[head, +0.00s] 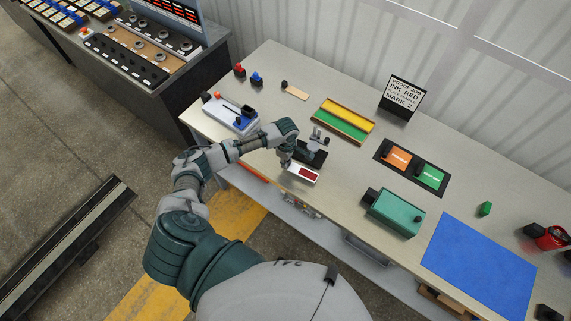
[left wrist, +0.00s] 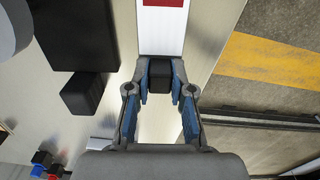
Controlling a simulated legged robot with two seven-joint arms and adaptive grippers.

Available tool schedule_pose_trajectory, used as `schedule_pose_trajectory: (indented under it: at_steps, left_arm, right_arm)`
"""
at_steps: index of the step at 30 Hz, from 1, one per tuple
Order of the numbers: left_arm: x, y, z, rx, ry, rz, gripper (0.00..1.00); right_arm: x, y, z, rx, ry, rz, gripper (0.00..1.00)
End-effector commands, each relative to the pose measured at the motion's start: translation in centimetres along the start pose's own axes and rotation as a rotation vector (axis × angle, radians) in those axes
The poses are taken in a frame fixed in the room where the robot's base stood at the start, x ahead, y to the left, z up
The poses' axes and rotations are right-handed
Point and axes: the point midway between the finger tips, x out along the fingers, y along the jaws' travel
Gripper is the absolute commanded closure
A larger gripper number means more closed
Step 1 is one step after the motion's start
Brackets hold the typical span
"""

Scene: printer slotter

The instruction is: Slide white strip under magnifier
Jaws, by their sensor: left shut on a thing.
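The white strip (head: 293,173) with a dark red panel lies on the bench near its front edge, just in front of the magnifier (head: 312,151) on its black stand. In the left wrist view the white strip (left wrist: 162,38) runs away from me, its red panel at the top edge. My left gripper (head: 285,162) is at the strip's left end. In the left wrist view its fingers (left wrist: 160,80) are shut on a small black block (left wrist: 159,78) at the strip's near end. The fingertips are hard to make out in the head view. My right gripper is not in view.
Behind the magnifier lies a yellow and green tray (head: 343,121). A blue and white device (head: 231,115) stands at the left. A green box (head: 394,212) and a blue mat (head: 480,265) lie to the right. A sign (head: 403,97) stands at the back.

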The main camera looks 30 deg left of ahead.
Motion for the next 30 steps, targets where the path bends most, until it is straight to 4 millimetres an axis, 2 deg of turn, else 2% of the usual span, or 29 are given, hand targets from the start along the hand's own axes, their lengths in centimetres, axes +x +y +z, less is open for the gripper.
schedule_pose_trajectory:
  at_steps: [6,11,30]
  left_arm:
    - [1.1,1.6,0.2,-0.001,0.0,0.0,1.0]
    - [1.0,3.1,0.4,-0.001,0.002,0.003,1.0]
    - [1.2,8.1,0.1,0.0,0.0,0.003,1.0]
  right_arm:
    - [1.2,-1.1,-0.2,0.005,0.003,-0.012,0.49]
    - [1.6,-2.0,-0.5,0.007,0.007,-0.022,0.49]
    - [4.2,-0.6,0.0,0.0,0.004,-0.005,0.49]
